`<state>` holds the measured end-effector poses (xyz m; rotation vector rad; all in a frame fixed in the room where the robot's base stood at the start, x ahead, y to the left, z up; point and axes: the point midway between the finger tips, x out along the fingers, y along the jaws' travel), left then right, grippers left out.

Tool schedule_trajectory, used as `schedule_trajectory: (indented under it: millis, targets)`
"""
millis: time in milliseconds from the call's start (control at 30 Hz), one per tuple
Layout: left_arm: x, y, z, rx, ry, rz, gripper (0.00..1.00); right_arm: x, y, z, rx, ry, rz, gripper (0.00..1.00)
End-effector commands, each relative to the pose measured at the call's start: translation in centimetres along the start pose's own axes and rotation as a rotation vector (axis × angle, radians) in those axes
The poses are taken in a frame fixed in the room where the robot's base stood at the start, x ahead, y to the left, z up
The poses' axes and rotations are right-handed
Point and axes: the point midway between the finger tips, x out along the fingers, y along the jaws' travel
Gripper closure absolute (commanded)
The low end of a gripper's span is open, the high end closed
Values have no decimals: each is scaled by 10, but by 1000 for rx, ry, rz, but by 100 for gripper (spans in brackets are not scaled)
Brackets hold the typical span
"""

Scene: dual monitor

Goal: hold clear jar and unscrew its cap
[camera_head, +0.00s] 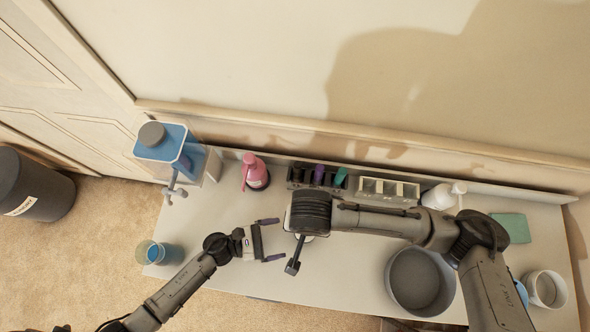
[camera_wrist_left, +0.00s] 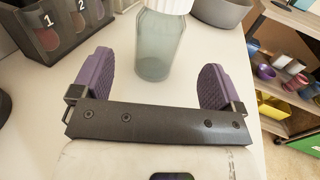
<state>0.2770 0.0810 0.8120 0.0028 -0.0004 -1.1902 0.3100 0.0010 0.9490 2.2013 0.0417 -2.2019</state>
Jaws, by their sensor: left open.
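The clear jar (camera_wrist_left: 157,45) stands upright on the white desk in the left wrist view. It is pale green and see-through, and its white ribbed cap (camera_wrist_left: 170,4) is cut off by the top edge. In the head view my right wrist hides most of the jar. My left gripper (camera_head: 281,239) is open and empty, its purple fingers spread to either side of the jar, which lies just ahead of them without touching. My right gripper (camera_head: 294,262) hangs above the jar area, pointing down; only one dark finger shows, so its opening is unclear.
A blue-and-white dispenser (camera_head: 169,143), a pink pump bottle (camera_head: 254,172) and compartment trays (camera_head: 388,191) line the back of the desk (camera_head: 222,262). A blue cup (camera_head: 158,253) stands at front left. A grey bowl (camera_head: 417,281) sits right, below my right arm.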

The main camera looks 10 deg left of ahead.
Motion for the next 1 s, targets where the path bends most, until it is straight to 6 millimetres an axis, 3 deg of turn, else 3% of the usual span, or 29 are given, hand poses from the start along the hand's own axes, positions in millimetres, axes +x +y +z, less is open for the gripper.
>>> schedule_trajectory:
  millis: [200,400,633,1000]
  targets:
    - [38,0,0,-1,-2,1,7,0,0,0,0,0,-1,19]
    - [61,0,0,-1,-1,2,7,0,0,0,0,0,-1,19]
    - [75,0,0,-1,-1,2,7,0,0,0,0,0,-1,19]
    - [77,0,0,-2,0,2,7,0,0,0,-1,0,-1,19]
